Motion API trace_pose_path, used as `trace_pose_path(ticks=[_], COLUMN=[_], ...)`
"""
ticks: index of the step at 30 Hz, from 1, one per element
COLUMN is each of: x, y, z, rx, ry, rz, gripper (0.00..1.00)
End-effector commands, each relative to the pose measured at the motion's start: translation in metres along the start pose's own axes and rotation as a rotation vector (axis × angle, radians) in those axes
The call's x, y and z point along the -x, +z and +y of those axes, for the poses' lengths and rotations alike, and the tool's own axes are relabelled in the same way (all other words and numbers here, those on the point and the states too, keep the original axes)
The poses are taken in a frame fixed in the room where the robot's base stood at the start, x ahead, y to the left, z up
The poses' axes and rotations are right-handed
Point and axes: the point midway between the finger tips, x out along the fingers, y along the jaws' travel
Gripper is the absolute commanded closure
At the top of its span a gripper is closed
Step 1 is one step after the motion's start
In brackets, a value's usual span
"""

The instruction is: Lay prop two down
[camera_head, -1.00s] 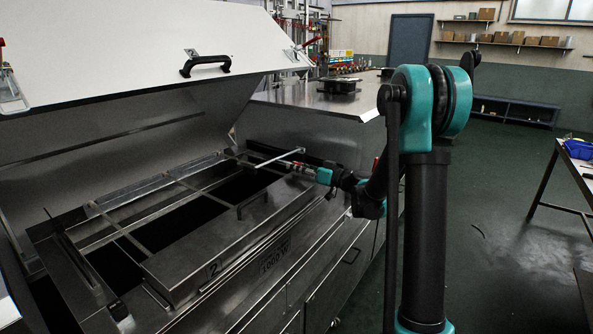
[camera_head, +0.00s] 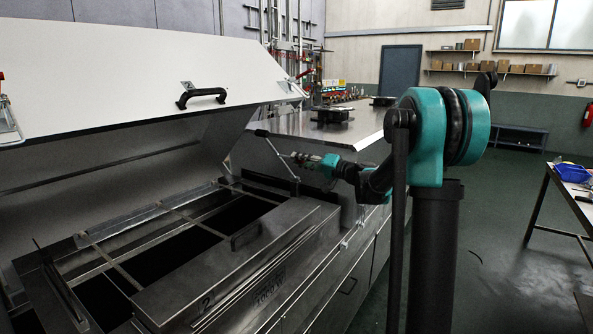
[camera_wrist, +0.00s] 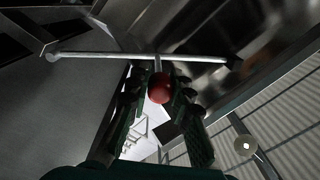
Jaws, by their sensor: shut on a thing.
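Prop two (camera_head: 275,148) is a thin pale rod with dark ends. In the head view it slants from upper left down to the right, above the right end of the open dryer bay. My gripper (camera_head: 300,158) is at its middle, coming in from the right. In the wrist view the rod (camera_wrist: 110,56) runs across the top, with a short stem and a red knob (camera_wrist: 159,88) between my two fingers. My gripper (camera_wrist: 160,92) is shut on this knob. Whether the rod's lower end touches the dryer is unclear.
The white lid (camera_head: 110,85) with a black handle (camera_head: 202,96) stands raised over the bay. The bay's frame (camera_head: 160,236) has dark openings. A steel top (camera_head: 340,130) with black fittings lies behind the gripper. A table (camera_head: 570,186) stands at the far right.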

Motion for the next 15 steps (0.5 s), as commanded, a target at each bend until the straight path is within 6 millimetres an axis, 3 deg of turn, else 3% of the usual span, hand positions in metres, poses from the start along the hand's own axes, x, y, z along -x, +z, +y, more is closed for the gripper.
trace_pose_path(ticks=[6, 15], x=[0.0, 0.0], y=[-0.014, -0.019], z=[-0.002, -0.002], rx=[-0.078, -0.11], ry=[0.0, -0.001], rz=[0.004, 0.006], gripper=[1.0, 1.0])
